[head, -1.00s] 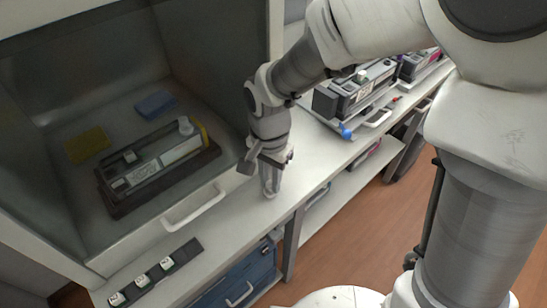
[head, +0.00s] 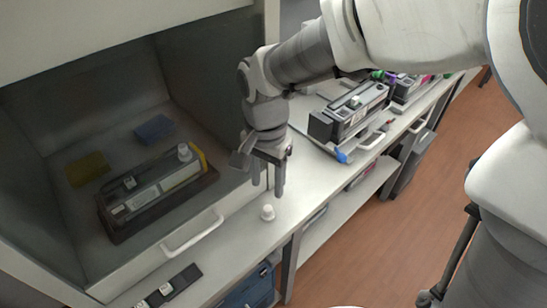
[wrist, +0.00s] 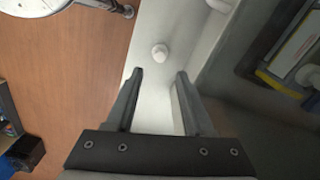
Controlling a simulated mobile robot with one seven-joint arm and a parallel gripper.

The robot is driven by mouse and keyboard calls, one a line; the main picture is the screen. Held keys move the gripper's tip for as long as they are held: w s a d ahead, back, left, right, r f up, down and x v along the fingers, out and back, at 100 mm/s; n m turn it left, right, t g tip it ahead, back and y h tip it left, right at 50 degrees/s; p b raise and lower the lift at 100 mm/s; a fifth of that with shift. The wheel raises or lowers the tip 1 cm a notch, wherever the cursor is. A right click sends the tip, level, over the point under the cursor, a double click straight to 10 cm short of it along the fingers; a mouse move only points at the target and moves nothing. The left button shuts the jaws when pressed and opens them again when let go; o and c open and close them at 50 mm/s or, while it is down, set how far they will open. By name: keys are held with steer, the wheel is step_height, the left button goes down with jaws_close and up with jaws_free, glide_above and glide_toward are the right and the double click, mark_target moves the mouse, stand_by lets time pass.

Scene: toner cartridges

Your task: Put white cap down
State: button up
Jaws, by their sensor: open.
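The white cap (head: 267,212) stands on the light bench top near its front edge, to the right of the booth. It also shows in the wrist view (wrist: 160,51), beyond the fingertips and roughly centred between them. My gripper (head: 267,192) is open and empty, above the cap and a little behind it in the head view. In the wrist view both fingers (wrist: 159,72) are spread with clear space between them. Nothing touches the cap except the bench top.
A grey booth holds a toner cartridge (head: 160,184) on a dark tray, a blue block (head: 155,130) and a yellow block (head: 88,169). A handle (head: 192,232) juts from its front. Small white-capped parts (head: 165,289) lie front left. Another cartridge (head: 350,112) stands right.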

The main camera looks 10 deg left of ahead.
steer(key=s+d+r+n+t, duration=0.2)
steer(key=d+r+t, duration=0.1)
steer(key=d+r, duration=0.8)
steer(key=s+d+r+n+t, duration=0.1)
steer(key=s+d+n+t, duration=0.1)
steer(key=s+d, duration=0.4)
steer(key=d+n, duration=0.1)
steer(key=d, duration=0.2)
steer(key=shift+s+t, duration=0.15)
steer(key=shift+t, duration=0.15)
steer(key=shift+r, duration=0.1)
step_height(320, 180, up, 5)
steer(key=p, duration=0.5)
steer(key=shift+r+p, duration=0.1)
steer(key=shift+p, duration=0.25)
